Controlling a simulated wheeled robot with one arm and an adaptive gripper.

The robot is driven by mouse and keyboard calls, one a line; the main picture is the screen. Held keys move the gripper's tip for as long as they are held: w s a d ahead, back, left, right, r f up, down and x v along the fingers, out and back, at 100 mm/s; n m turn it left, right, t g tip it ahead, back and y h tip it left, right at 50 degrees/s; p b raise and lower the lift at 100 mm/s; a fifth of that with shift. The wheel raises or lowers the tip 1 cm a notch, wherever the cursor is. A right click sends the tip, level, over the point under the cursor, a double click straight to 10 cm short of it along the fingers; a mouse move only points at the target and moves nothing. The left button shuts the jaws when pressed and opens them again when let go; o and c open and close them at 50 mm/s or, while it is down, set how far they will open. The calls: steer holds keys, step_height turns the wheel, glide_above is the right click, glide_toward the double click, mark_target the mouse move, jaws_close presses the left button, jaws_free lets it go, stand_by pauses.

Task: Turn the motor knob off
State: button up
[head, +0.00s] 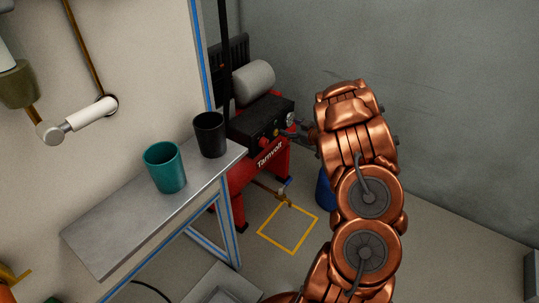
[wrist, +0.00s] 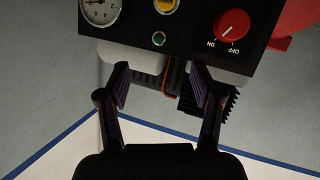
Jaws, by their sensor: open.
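The red motor knob (wrist: 232,24) is on the black control panel (wrist: 195,45) at the upper right of the wrist view. ON and OFF labels appear upside down beside it. Its white mark seems to point toward ON. My gripper (wrist: 160,82) is open and empty, with its fingers below the panel in the picture. The knob lies up and right of the fingertips, apart from them. In the head view the panel (head: 262,118) sits on the red machine (head: 272,165), and my gripper (head: 302,130) is at its right side, partly hidden by my arm.
A dial gauge (wrist: 99,10), a yellow button (wrist: 165,5) and a green button (wrist: 159,39) share the panel. A metal table (head: 150,215) with a teal cup (head: 165,168) and a black cup (head: 209,135) stands left. A blue object (head: 325,190) is partly hidden behind my arm.

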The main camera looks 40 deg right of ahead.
mark_target(267, 145)
steer(key=s+a+f+t+y+b, duration=0.2)
steer(key=s+a+f+y+b, duration=0.25)
steer(key=f, duration=0.25)
steer(key=shift+n+t+y, duration=0.3)
steer(key=shift+y, duration=0.05)
steer(key=shift+b+x, duration=0.4)
steer(key=shift+x, duration=3.95)
steer(key=shift+a+f, duration=0.15)
steer(key=shift+a, duration=0.05)
steer(key=c, duration=1.1)
steer(key=shift+c, duration=0.2)
